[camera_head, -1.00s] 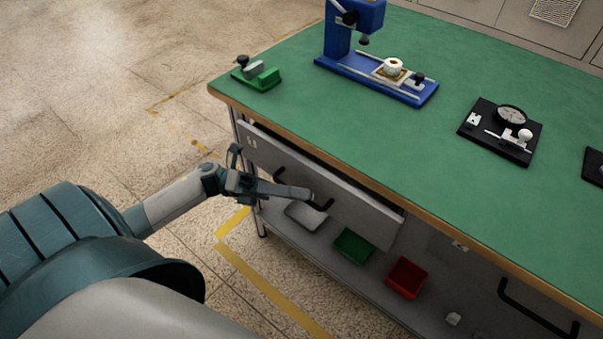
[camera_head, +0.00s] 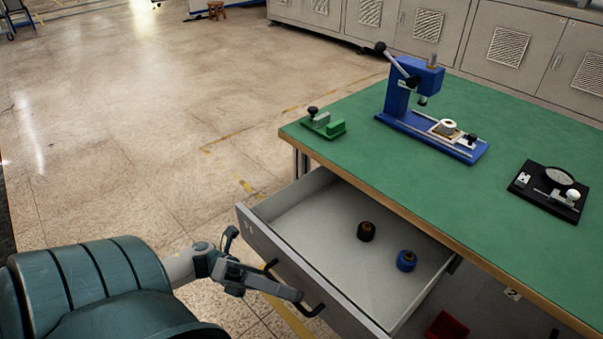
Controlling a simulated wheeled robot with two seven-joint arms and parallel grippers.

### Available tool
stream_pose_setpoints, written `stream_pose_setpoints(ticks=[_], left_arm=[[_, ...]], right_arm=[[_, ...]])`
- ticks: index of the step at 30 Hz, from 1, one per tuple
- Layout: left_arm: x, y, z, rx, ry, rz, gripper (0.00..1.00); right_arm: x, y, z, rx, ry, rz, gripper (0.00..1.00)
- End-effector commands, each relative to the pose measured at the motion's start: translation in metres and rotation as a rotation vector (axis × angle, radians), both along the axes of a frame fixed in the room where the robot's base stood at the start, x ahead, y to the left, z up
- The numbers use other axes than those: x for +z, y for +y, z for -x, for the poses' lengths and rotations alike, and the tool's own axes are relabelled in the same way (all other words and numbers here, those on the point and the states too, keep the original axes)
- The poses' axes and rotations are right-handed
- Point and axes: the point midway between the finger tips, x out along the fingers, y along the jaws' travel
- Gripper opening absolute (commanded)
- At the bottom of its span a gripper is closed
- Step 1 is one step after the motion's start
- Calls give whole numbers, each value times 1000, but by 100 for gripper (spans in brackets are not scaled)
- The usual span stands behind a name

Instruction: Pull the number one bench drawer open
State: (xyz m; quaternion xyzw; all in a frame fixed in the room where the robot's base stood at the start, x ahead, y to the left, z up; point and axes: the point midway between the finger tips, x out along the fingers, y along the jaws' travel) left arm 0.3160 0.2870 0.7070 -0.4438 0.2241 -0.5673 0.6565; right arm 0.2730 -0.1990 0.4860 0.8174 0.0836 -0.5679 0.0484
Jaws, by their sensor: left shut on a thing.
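The bench drawer (camera_head: 310,215) under the green-topped bench is pulled well out, and its light grey inside shows. A small pale mark too small to read is near the left end of its front. Its black bar handle (camera_head: 316,308) is on the front face, partly hidden by my left gripper. My left gripper (camera_head: 292,294) is shut on the handle, reaching in from the left. A dark cylinder (camera_head: 366,232) and a blue cylinder (camera_head: 406,261) stand inside the drawer. My right gripper is out of view.
On the bench top (camera_head: 340,165) are a green fixture (camera_head: 324,124), a blue press (camera_head: 425,110) and a black plate with a dial gauge (camera_head: 550,192). A red bin (camera_head: 446,327) shows below, near a plate marked 2 (camera_head: 512,294). Open floor lies left.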

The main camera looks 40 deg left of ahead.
Motion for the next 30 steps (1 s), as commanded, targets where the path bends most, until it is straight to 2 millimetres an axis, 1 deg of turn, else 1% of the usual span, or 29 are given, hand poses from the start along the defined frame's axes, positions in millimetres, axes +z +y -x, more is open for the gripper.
stream_pose_setpoints(ticks=[1, 4, 15, 16, 17, 26, 30], left_arm=[[0, 0, 5, 1, 2, 0, 0], [0, 1, 9, 1, 0, -1, 0], [0, 1, 11, 1, -1, -1, 0], [0, 1, 11, 1, -1, -1, 14], [0, 1, 11, 1, -1, -1, 17], [0, 1, 11, 0, -1, 0, 17], [-2, 5, 12, 1, 0, -1, 17]], right_arm=[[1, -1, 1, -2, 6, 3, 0], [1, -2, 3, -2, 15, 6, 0], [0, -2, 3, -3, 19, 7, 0], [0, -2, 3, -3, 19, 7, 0], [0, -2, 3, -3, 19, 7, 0], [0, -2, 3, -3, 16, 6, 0], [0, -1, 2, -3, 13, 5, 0]])
